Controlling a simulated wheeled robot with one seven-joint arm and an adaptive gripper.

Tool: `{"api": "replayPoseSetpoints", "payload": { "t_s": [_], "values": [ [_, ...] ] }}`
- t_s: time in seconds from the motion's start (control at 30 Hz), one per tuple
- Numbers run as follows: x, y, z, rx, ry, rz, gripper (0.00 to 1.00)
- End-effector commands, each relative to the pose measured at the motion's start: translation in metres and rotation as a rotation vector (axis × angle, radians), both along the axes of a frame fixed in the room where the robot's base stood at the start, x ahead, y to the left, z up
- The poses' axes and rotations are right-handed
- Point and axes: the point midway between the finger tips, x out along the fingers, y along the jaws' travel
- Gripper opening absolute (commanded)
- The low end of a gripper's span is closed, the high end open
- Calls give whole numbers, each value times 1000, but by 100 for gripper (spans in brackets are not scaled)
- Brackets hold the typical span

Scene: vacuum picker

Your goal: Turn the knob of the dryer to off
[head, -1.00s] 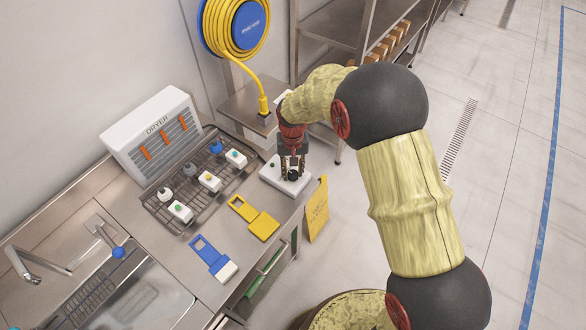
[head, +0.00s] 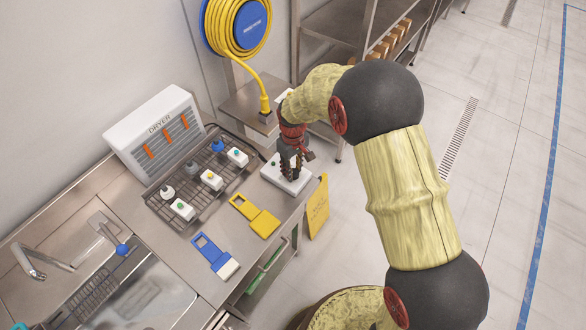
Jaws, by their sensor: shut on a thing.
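The dryer (head: 153,131) is a white box with orange streamers, standing against the wall at the back of the steel counter. A white control box (head: 272,176) sits on the counter's right end, with a small green dot on its left part. My gripper (head: 291,176) points down over this box and is shut on the black knob, which is mostly hidden by the fingers. The knob's pointing direction cannot be made out.
A wire rack (head: 160,206) with several small bottles and white blocks stands left of the control box. A yellow scraper (head: 262,223) and a blue brush (head: 213,253) lie in front. A yellow hose reel (head: 213,45) hangs on the wall, its cable running down to a side shelf.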

Motion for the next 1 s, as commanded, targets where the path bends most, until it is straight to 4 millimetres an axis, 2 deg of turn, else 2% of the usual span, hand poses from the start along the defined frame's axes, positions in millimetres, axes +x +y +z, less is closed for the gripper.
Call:
{"api": "replayPoseSetpoints", "payload": {
  "t_s": [0.43, 0.47, 0.77, 1.0],
  "values": [
    [0, 0, 0, 1, -1, 8, 2],
    [0, 0, 0, 1, -1, 8, 29],
    [0, 0, 0, 1, -1, 7, 46],
    [0, 0, 0, 0, 0, 7, 46]
  ]
}}
